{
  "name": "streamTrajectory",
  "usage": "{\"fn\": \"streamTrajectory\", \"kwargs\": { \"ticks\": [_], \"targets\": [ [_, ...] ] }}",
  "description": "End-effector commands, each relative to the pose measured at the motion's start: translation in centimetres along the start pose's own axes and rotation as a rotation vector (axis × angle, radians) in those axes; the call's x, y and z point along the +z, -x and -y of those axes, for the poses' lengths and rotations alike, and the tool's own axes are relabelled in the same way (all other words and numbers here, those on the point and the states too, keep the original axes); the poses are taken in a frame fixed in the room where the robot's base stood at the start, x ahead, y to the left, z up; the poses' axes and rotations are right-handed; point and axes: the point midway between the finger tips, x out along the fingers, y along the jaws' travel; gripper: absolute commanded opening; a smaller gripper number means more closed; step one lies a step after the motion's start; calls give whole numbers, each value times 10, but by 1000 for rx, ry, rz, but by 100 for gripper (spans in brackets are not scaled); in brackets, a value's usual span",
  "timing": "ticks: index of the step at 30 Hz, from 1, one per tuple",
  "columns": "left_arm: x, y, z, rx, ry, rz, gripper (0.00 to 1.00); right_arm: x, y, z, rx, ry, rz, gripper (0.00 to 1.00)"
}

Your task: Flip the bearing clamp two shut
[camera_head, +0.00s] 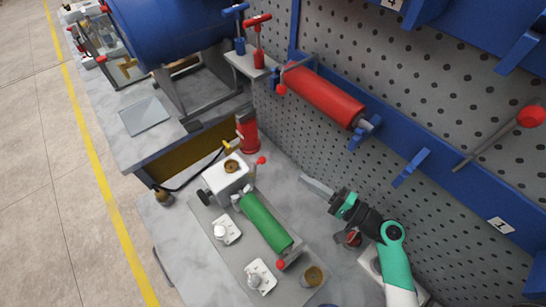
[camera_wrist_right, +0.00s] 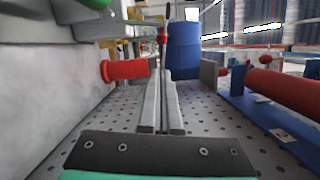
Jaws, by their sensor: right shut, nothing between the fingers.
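In the head view a green roller (camera_head: 264,222) lies in a grey fixture on the bench, with a white block (camera_head: 226,178) at its far end. A red-knobbed lever (camera_head: 262,160) stands by the far end and another red knob (camera_head: 281,264) by the near end. These look like the bearing clamps; no label tells which is two. My right gripper (camera_head: 306,180) is over the bench to the right of the roller, apart from both knobs. Its fingers are together and empty, also in the right wrist view (camera_wrist_right: 163,88). My left gripper is in neither view.
A pegboard wall with a red roller (camera_head: 325,95) on blue brackets rises on the right; this roller also shows in the wrist view (camera_wrist_right: 284,92). A red cylinder (camera_head: 247,131) stands behind the fixture. A blue drum (camera_head: 180,30) is at the back left.

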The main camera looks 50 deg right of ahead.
Motion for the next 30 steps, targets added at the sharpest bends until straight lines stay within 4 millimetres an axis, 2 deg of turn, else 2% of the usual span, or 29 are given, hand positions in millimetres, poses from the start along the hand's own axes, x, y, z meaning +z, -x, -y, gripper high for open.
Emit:
{"fn": "streamTrajectory", "kwargs": {
  "ticks": [5,8,21,25,30],
  "targets": [
    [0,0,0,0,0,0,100,0,-2,1,1,4,2,0],
    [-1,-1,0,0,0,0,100,1,-11,1,2,4,4,0],
    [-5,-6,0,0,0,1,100,1,-88,1,1,6,4,0],
    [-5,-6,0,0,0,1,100,0,-98,0,1,6,2,0],
    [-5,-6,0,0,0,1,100,0,-101,1,1,6,1,0]
  ]
}}
